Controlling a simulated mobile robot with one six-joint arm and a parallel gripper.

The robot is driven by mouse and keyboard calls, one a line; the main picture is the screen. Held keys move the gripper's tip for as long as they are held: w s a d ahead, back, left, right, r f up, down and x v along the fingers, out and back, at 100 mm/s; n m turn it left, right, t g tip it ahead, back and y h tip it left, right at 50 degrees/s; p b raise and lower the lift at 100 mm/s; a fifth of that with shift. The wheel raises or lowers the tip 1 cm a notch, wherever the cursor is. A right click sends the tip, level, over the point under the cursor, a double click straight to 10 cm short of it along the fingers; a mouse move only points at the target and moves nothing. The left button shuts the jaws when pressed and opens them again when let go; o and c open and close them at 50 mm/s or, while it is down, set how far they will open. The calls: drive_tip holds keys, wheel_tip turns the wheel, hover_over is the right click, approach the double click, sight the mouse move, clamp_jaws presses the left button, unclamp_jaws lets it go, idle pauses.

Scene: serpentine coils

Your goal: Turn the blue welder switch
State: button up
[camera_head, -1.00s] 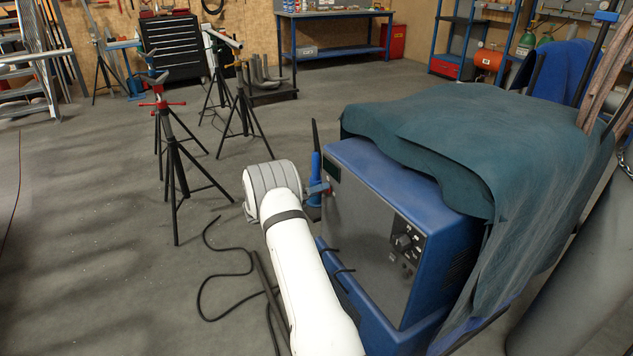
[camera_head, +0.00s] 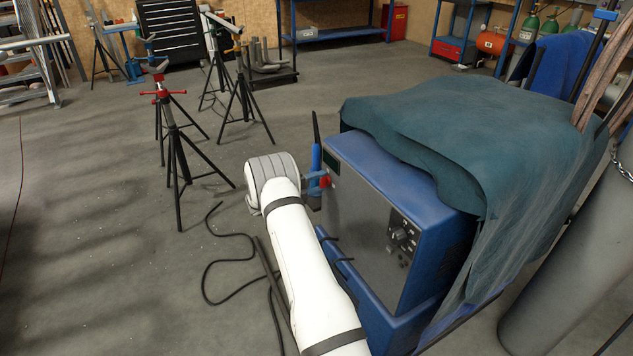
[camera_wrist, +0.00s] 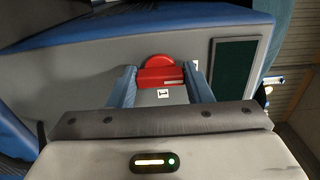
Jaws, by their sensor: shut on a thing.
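The blue welder (camera_head: 365,200) stands at centre right in the head view, with a grey front panel. Its red switch (camera_wrist: 160,75) sits on that panel, and a small part of it shows in the head view (camera_head: 325,181). My gripper (camera_wrist: 162,82) is at the panel, with one blue finger on each side of the red switch, shut on it. A small white label marked "1" lies just below the switch in the wrist view. In the head view my white arm hides part of the gripper.
A dark display (camera_wrist: 235,66) is beside the switch. A black knob (camera_head: 402,235) sits lower on the panel. A green-blue cloth (camera_head: 440,130) drapes over the welder. A grey cylinder (camera_head: 560,270) stands at right. A black cable (camera_head: 210,262) lies on the floor at left. Tripod stands (camera_head: 172,150) are behind.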

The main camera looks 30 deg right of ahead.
drive_tip(key=shift+r, duration=0.1)
idle(0.4)
drive_tip(key=o, duration=1)
drive_tip(key=a, duration=0.7)
drive_tip(key=shift+w+a, duration=0.3)
drive_tip(key=shift+a, duration=0.05)
